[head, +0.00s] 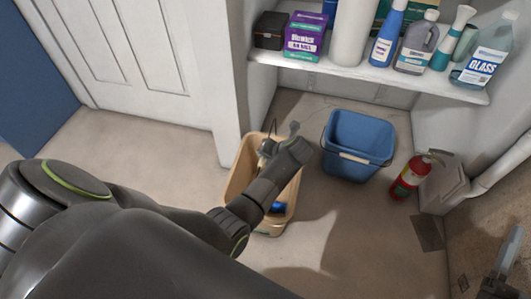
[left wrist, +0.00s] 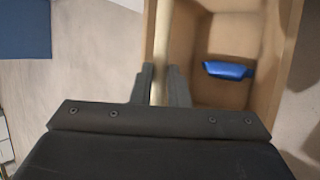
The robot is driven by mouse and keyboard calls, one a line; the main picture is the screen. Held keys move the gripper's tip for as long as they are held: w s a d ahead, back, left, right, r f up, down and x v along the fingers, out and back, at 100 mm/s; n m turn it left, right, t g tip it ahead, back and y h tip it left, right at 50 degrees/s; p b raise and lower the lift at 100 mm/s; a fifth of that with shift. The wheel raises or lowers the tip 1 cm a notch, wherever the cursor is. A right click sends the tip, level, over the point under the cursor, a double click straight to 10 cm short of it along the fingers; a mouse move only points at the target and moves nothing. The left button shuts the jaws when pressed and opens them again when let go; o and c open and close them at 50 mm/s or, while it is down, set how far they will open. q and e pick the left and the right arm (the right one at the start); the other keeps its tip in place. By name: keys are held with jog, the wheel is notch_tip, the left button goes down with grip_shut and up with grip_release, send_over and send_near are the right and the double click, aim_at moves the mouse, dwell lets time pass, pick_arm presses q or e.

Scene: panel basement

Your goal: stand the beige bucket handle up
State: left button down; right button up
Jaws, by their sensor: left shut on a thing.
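The beige bucket (head: 236,178) stands on the floor, partly hidden behind my left arm in the head view. In the left wrist view its wall (left wrist: 285,60) and inside show, with a blue object (left wrist: 228,70) in it. My left gripper (head: 280,136) is over the bucket. In the left wrist view the gripper (left wrist: 160,88) is shut on a pale bar, the bucket handle (left wrist: 162,40), which runs between the fingers along one side of the bucket. What looks like part of my right gripper (head: 505,262) shows at the lower right edge, away from the bucket.
A blue bucket (head: 357,137) stands close to the right of the beige one. A red fire extinguisher (head: 410,178) is further right. A white shelf (head: 370,76) with bottles and boxes hangs behind. A white door (head: 135,60) is at the back left. Floor in front is clear.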

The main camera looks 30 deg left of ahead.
pick_arm(q)
jog(key=shift+a+r, duration=0.1)
jog(key=shift+r, duration=0.05)
pick_arm(e)
jog(key=shift+w+f+g, duration=0.2)
jog(key=shift+f+g, duration=0.1)
jog(key=shift+f, duration=0.2)
pick_arm(q)
jog(key=c, duration=1.7)
grip_release()
jog(key=shift+p+v, duration=1.35)
jog(key=shift+v, duration=2.4)
pick_arm(e)
jog(key=s+f+m+g+y, duration=0.1)
jog(key=s+f+g, duration=0.3)
jog(key=f+g, duration=0.7)
jog(key=shift+a+f+m, duration=0.3)
jog(key=shift+f+m, duration=0.1)
jog(key=shift+f, duration=2.55)
